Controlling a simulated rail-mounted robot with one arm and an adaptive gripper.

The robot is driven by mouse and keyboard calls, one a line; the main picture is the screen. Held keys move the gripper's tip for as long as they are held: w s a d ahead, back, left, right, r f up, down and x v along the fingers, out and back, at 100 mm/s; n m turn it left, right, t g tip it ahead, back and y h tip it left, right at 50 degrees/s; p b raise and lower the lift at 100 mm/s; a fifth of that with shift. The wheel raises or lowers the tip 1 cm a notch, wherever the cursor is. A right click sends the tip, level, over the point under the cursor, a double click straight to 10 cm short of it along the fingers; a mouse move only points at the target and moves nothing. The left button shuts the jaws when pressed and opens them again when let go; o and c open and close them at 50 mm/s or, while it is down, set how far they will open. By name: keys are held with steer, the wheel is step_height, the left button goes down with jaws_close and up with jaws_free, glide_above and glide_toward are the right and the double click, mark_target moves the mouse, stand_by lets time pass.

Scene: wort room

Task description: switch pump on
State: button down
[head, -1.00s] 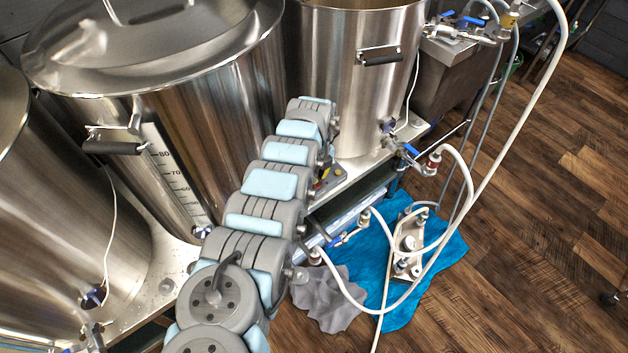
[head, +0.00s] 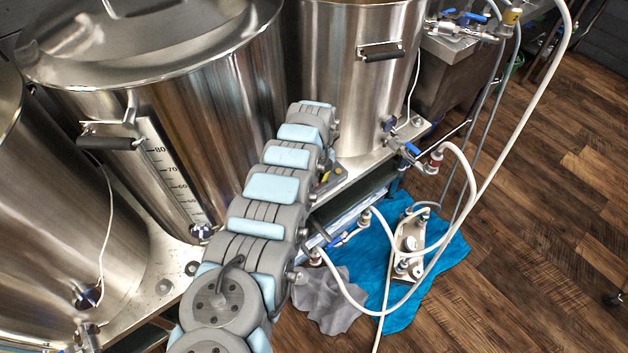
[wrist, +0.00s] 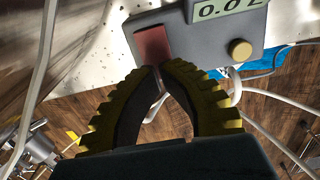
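In the wrist view, a grey control box (wrist: 195,35) has a red switch (wrist: 153,45), a display reading about 0.02 (wrist: 228,8) and a yellowish knob (wrist: 240,51). My gripper (wrist: 161,68) has its two ridged fingertips together or almost so, with nothing visibly held. The tips are just below the red switch in the picture; whether they touch it I cannot tell. In the head view, part of the control box (head: 333,176) shows beside the end of my arm, and the arm hides the gripper. A pump-like unit with hoses (head: 408,246) sits on a blue cloth.
Large steel kettles (head: 345,80) stand close behind and left of my arm. White hoses (head: 487,170) loop on the right. A valve with a blue handle (head: 412,150) juts out near the bench edge. A grey cloth (head: 328,300) lies on the wooden floor; open floor is at right.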

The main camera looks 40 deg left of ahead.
steer(key=shift+f+b, duration=0.45)
steer(key=shift+f, duration=0.2)
steer(key=shift+r, duration=0.15)
step_height(320, 180, up, 6)
steer(key=p, duration=0.5)
steer(key=shift+p, duration=0.35)
